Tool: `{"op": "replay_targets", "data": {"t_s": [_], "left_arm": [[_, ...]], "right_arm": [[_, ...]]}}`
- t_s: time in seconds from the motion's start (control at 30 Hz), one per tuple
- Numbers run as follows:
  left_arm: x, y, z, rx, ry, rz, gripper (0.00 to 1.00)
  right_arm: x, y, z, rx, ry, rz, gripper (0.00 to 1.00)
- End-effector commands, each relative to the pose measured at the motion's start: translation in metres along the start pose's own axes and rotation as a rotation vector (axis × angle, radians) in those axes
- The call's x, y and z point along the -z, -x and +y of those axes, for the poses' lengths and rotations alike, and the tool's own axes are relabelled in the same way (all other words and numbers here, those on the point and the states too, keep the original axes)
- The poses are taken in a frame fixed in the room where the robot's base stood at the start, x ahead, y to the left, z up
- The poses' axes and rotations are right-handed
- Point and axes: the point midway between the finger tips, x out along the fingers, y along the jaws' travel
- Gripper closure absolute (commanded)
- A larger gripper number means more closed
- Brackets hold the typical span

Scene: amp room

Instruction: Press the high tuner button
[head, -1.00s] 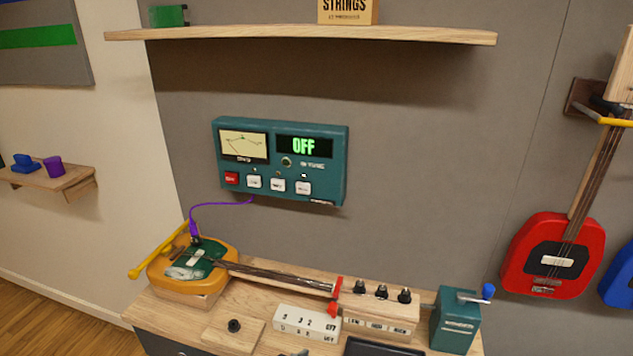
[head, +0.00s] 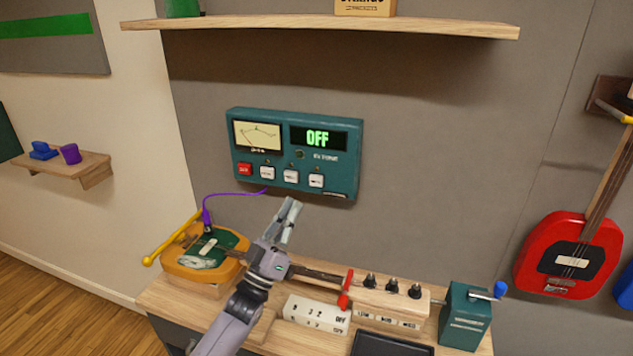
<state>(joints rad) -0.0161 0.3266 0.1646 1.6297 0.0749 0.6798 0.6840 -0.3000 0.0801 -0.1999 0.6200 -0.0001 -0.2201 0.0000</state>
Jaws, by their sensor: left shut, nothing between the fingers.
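My right gripper is out of view.
A wooden bench (head: 170,295) below holds a yellow guitar (head: 190,262), a knob block (head: 385,300), a white switch box (head: 318,316) and a teal crank box (head: 465,318). A purple cable (head: 235,194) runs from guitar to tuner. A shelf (head: 340,26) overhangs; red guitar at right (head: 530,270).

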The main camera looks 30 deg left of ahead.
Motion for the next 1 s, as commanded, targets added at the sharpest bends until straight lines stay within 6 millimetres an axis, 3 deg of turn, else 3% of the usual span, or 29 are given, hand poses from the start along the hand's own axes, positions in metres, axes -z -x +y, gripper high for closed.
{"op": "replay_targets", "data": {"t_s": [0.47,1.0], "left_arm": [[-0.003,-0.003,-0.003,-0.003,0.000,0.005,1.00],[-0.039,-0.050,-0.038,-0.004,0.000,0.005,1.00]], "right_arm": [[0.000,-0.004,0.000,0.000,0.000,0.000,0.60],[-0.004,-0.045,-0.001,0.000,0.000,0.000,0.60]]}}
